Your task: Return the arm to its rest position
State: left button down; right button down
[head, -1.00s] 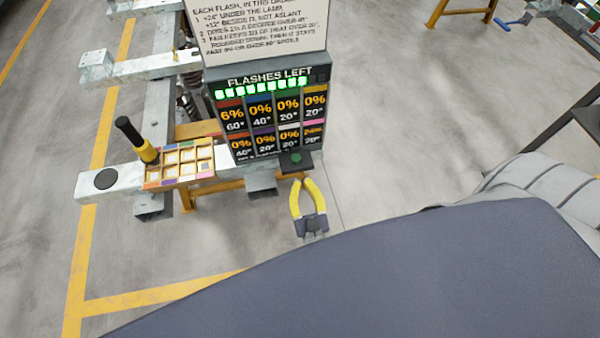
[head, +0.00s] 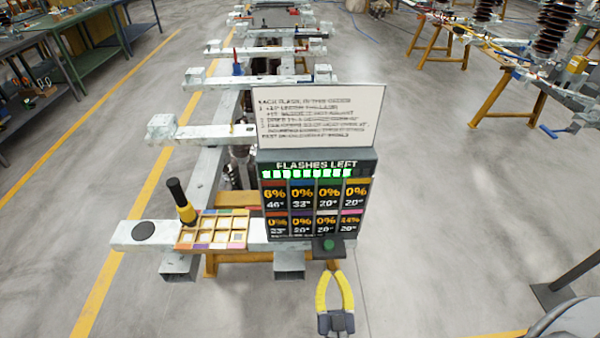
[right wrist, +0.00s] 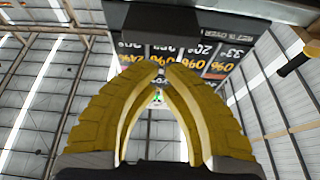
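My right gripper (head: 335,292) has yellow fingers and stands upright at the lower middle of the head view, just below a dark box with a green button (head: 328,245). My left gripper is in neither current view.
A display panel (head: 318,197) headed "FLASHES LEFT" carries a white sign (head: 330,118). Left of it are a compartmented tray (head: 214,246), a black-and-yellow tool (head: 182,202) and a black disc (head: 143,230) on the pale beam (head: 125,240).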

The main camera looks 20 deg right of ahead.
jog(key=s+a+f+n+g+y, duration=0.1)
jog(key=s+a+f+g+y, duration=0.15)
jog(key=f, duration=0.85)
jog(key=s+a+f+n+g+y, duration=0.2)
jog(key=s+f+g, duration=0.2)
jog(key=f, duration=0.6)
jog(key=s+a+f+n+g+y, duration=0.1)
jog(key=s+a+f+g+y, duration=0.2)
jog(key=f, duration=0.8)
jog(key=s+d+f+n+g, duration=0.1)
jog(key=s+d+f+g, duration=0.15)
jog(key=s+f, duration=0.5)
jog(key=s+d+f+g, duration=0.2)
jog(key=s+f+g, duration=0.2)
jog(key=s+f, duration=0.35)
jog(key=s+d+f+n+g+h, duration=0.1)
jog(key=s+d+f+g, duration=0.3)
jog(key=s+d, duration=0.5)
jog(key=shift+s+d+f+n+h, duration=0.3)
jog(key=shift+s+d+h, duration=0.1)
jog(key=shift+s+h, duration=0.45)
